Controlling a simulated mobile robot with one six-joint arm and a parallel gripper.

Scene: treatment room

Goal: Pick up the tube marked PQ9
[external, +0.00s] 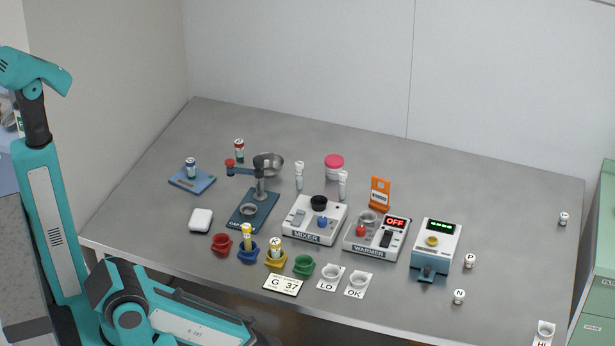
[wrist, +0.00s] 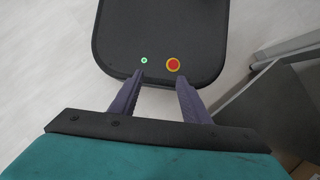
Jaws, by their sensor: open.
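No marking PQ9 can be read on any tube. A yellow-topped tube (external: 247,232) stands in the blue cup holder, and another yellow-topped tube (external: 275,246) stands in the yellow cup holder. Two white tubes (external: 299,175) (external: 342,184) stand upright farther back, by the mixer. A red-capped vial (external: 239,150) stands at the back left, and a blue-capped vial (external: 191,167) stands on a blue pad. My gripper (wrist: 160,88) shows in the wrist view with its fingers apart and nothing between them. It points at the floor area, away from the table, and is out of the external view.
The grey table (external: 470,195) holds a mixer (external: 310,237), a warmer (external: 365,250), a blue-white device (external: 437,245) and a blue stand (external: 252,212). Red (external: 221,244) and green (external: 304,265) cups sit near the front. The table's back right is mostly clear.

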